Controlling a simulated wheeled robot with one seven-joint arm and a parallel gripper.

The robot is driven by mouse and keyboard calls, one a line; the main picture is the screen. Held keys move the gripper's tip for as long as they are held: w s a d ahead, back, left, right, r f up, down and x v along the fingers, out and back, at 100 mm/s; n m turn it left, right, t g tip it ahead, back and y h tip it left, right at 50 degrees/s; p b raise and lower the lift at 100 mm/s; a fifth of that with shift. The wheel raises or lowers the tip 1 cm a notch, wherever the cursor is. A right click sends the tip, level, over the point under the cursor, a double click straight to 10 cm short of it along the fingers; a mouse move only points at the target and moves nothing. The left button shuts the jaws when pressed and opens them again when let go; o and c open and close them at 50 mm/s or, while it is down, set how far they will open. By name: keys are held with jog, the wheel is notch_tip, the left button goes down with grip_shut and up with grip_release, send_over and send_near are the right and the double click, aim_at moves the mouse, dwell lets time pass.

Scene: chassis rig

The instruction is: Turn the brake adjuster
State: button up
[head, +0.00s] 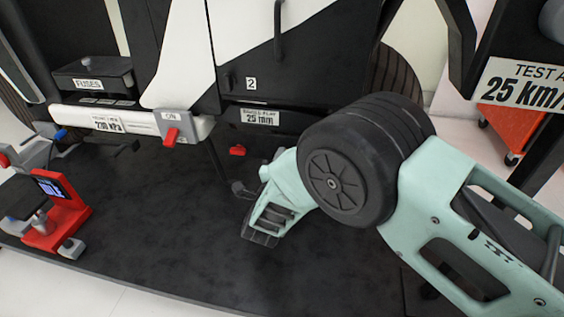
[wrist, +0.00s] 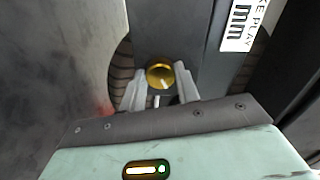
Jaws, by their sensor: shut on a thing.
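The brake adjuster shows as a round brass knob (wrist: 160,74) in the wrist view, set on a dark upright panel. My gripper (wrist: 160,82) has its two pale grey fingers on either side of the knob and is shut on it. The brake play label plate (wrist: 242,22) is just to the right of the knob; in the head view the plate (head: 260,117) is on the dark rig panel. In the head view my arm reaches in from the right; the knob cannot be made out there.
A red switch lever (head: 171,136) sits on the white beam at left, below the fuse box (head: 92,75). A small red part (head: 237,150) is under the label plate. A red stand with a screen (head: 62,200) is at far left. The dark floor mat (head: 150,240) is clear in front.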

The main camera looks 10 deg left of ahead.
jog(key=o, duration=1)
jog(key=shift+c, duration=0.2)
jog(key=shift+s, duration=0.15)
jog(key=s+p, duration=0.7)
jog(key=s, duration=1)
jog(key=shift+s+d, duration=0.15)
jog(key=shift+d, duration=0.3)
